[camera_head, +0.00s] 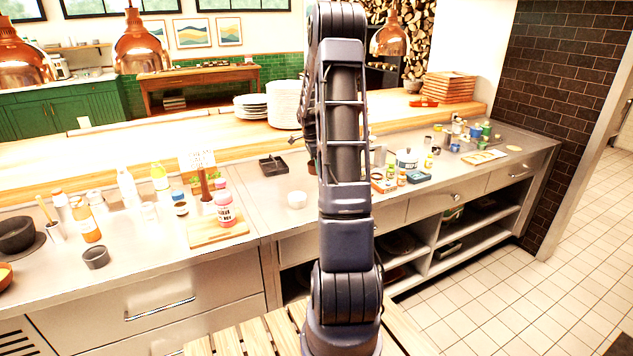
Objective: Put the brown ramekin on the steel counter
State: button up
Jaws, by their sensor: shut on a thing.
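My arm stands upright across the middle of the view and hides most of my gripper. Only a dark sliver of the gripper (310,146) shows at the arm's left edge, above the steel counter. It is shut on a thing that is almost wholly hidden. A small brownish edge just below the sliver looks like part of the brown ramekin (311,168); its shape and tilt cannot be made out. The steel counter (262,208) runs across the view, with bare metal left of my arm.
Left are a cutting board (205,233) with a pink-labelled jar (224,208), bottles (127,187) and a grey ramekin (95,257). A dark divided tray (272,165) and plate stacks (284,104) stand behind. Pots, jars and tins crowd the right; copper lamps (138,48) hang above.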

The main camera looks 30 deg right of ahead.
jog(key=shift+f, duration=3.9)
jog(key=shift+f, duration=0.15)
jog(key=o, duration=1)
